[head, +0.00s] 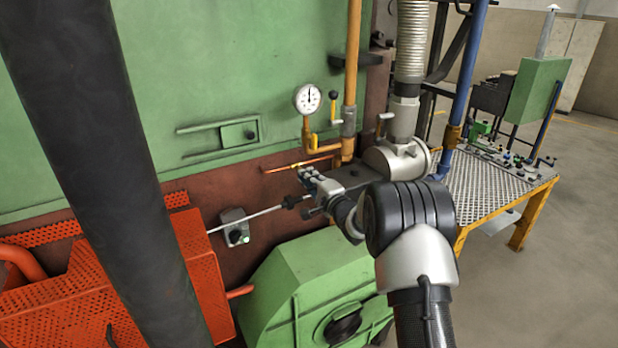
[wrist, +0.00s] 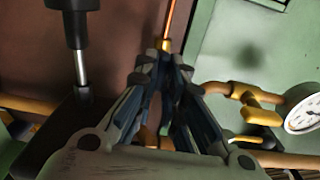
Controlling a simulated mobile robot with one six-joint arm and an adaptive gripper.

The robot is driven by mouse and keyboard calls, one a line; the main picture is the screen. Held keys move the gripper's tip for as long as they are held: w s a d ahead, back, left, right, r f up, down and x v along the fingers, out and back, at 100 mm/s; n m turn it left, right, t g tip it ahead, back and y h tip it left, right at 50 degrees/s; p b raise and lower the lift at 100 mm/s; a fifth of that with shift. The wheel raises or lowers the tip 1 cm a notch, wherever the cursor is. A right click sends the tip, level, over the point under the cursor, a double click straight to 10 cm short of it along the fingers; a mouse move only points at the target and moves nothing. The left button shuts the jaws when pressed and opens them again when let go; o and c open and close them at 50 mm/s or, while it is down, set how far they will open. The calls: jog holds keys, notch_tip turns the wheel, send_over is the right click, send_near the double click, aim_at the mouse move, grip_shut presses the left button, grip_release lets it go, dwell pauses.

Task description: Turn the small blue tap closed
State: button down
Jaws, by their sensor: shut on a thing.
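My gripper (head: 304,173) reaches the thin copper pipe (head: 281,168) low on the furnace wall, below the yellow lever. In the wrist view, my gripper's fingertips (wrist: 165,62) are close together at the end of the copper pipe (wrist: 168,28). The small blue tap cannot be made out; the dark blue-grey fingers cover the place where they close. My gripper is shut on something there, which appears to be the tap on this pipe. Whether its handle lies along or across the pipe is hidden.
A yellow lever (head: 312,142) and pressure gauge (head: 308,98) sit just above; a black-knobbed lever (head: 333,96) is beside them. A rod (head: 245,218) passes lower left near a button box (head: 236,230). A green housing (head: 300,290) lies below, a grating table (head: 490,190) at right.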

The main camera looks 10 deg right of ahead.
jog(key=c, duration=1.7)
grip_release()
jog(key=shift+s, duration=0.1)
jog(key=v, duration=1.2)
